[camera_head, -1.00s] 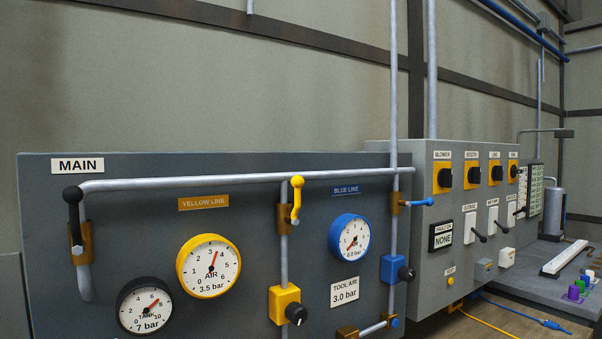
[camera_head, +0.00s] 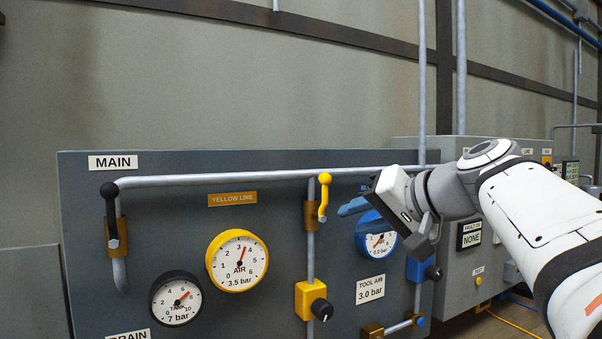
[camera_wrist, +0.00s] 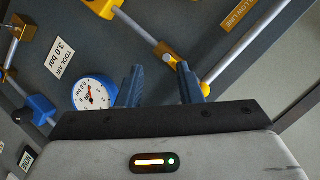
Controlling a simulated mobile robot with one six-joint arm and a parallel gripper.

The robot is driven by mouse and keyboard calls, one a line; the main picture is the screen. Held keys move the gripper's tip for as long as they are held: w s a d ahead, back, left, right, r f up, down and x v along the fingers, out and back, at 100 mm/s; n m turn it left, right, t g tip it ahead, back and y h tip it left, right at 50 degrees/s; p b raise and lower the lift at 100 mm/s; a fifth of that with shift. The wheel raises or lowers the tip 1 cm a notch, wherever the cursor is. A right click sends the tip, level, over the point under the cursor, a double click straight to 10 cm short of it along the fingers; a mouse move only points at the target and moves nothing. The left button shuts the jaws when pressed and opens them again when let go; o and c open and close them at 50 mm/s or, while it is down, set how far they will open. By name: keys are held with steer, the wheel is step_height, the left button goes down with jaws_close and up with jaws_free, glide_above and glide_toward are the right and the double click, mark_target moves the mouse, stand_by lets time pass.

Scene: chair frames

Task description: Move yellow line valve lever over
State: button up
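The yellow line valve lever (camera_head: 324,195) stands upright on a brass valve body (camera_head: 310,216) on the vertical pipe, its round knob at the top. In the wrist view part of the yellow lever (camera_wrist: 205,89) shows at the right finger, partly hidden by it. My gripper (camera_head: 350,207) comes in from the right, with its blue fingers a little right of the lever. In the wrist view my gripper (camera_wrist: 160,78) has its fingers spread apart with nothing between them. The lever is not between them, and I cannot tell whether the right finger touches it.
A horizontal pipe (camera_head: 220,179) runs above the YELLOW LINE label (camera_head: 232,199). The yellow gauge (camera_head: 237,262) reads about 3.5 bar. The blue gauge (camera_head: 378,243) is partly behind my gripper. A black lever (camera_head: 110,208) is at the left. A yellow regulator (camera_head: 309,300) sits below.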

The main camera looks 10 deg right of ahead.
steer(key=t+y, duration=0.1)
steer(key=t, duration=0.1)
glide_toward(331, 178)
steer(key=w, duration=0.1)
steer(key=shift+n+y, duration=0.3)
steer(key=p+x, duration=0.2)
steer(key=x, duration=0.6)
steer(key=shift+s+a+p, duration=0.1)
steer(key=shift+a+p, duration=0.15)
steer(key=shift+p, duration=0.1)
steer(key=shift+w+a+f, duration=0.15)
steer(key=shift+w, duration=0.1)
steer(key=shift+c, duration=0.2)
steer(key=shift+f, duration=0.1)
steer(key=c, duration=0.4)
steer(key=shift+w, duration=0.1)
steer(key=shift+w+d+f+b, duration=0.15)
steer(key=shift+d+b, duration=0.1)
steer(key=shift+d, duration=0.3)
steer(key=shift+w+d+f+b, duration=0.1)
steer(key=shift+w+d+b, duration=0.1)
steer(key=shift+d, duration=0.35)
steer(key=shift+c, duration=0.3)
steer(key=shift+d, duration=0.1)
